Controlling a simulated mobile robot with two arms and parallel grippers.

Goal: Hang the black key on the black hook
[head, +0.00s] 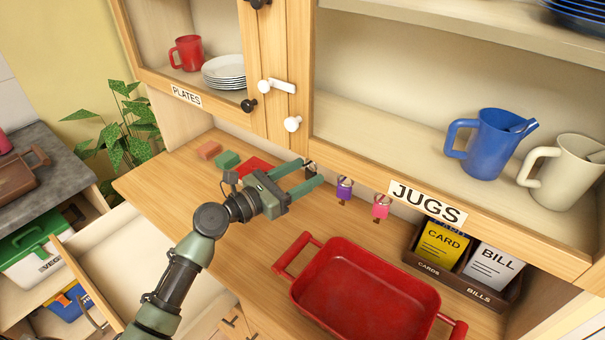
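My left gripper (311,171) reaches in from the left over the wooden counter, its two green fingers apart. A small dark and silvery item (311,166) shows at the fingertips, below the cupboard edge. It may be the black key or a hook, too small to tell. To its right, a purple key (344,189) and a pink key (381,207) hang from small hooks under the cupboard edge. No clearly black key can be made out, and I cannot tell which hook is the black one. My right gripper is not in view.
A red tray (358,285) stands on the counter at the front. A card and bill holder (462,268) stands at the right. Small red and green blocks (228,160) lie behind my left gripper. Cupboard doors with a black knob (249,105) and a white knob (292,123) are above.

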